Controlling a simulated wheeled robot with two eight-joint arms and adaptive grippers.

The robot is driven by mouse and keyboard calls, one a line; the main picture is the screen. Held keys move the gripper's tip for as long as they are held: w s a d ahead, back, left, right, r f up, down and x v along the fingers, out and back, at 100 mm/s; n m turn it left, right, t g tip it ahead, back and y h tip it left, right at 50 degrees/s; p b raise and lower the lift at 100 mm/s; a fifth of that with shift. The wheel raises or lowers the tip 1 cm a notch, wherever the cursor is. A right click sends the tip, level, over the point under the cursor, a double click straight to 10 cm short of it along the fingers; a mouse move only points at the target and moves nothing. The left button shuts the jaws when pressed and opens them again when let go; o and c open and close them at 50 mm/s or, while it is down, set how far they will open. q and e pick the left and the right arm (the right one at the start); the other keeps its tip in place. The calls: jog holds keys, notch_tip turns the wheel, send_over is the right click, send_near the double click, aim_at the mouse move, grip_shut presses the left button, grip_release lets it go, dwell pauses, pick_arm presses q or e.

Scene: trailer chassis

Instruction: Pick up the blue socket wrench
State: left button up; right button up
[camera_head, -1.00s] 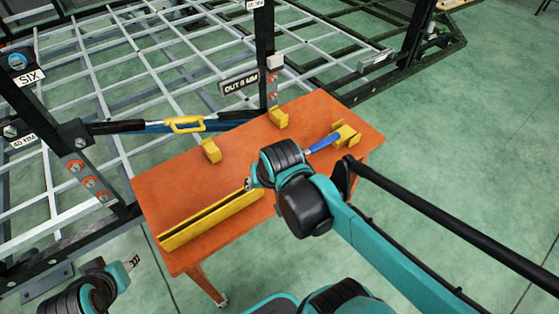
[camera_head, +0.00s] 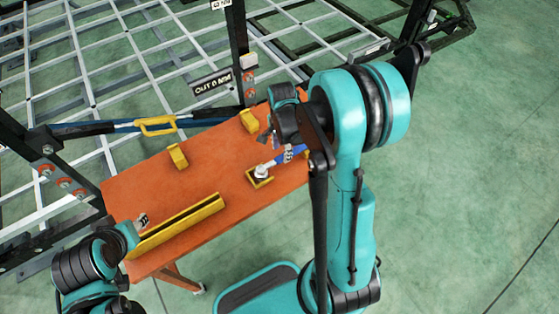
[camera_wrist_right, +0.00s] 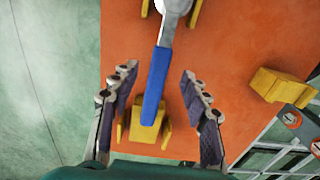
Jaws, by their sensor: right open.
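The blue socket wrench lies across two yellow holders on the orange table. Its blue handle (camera_head: 291,153) and silver head (camera_head: 264,171) show in the head view, partly hidden by my right arm. My right gripper (camera_head: 277,147) is over the handle. In the right wrist view my right gripper (camera_wrist_right: 158,72) is open, with the blue handle (camera_wrist_right: 157,80) between its fingers and gaps on both sides. My left gripper (camera_head: 142,221) is by the table's left front edge, empty; its jaws are too small to read.
The orange table (camera_head: 215,158) carries small yellow blocks (camera_head: 178,156) and a long yellow channel (camera_head: 178,227). A blue-black bar with a yellow handle (camera_head: 155,125) runs behind it. The trailer frame (camera_head: 130,60) stands beyond. Green floor (camera_head: 480,190) is clear at right.

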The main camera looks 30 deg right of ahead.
aim_at(282, 156)
jog(key=f+b, duration=0.1)
jog(key=f, duration=0.3)
jog(key=shift+d+b, duration=0.2)
jog(key=shift+b, duration=0.15)
jog(key=shift+f, duration=0.35)
jog(key=shift+r, duration=0.1)
grip_shut()
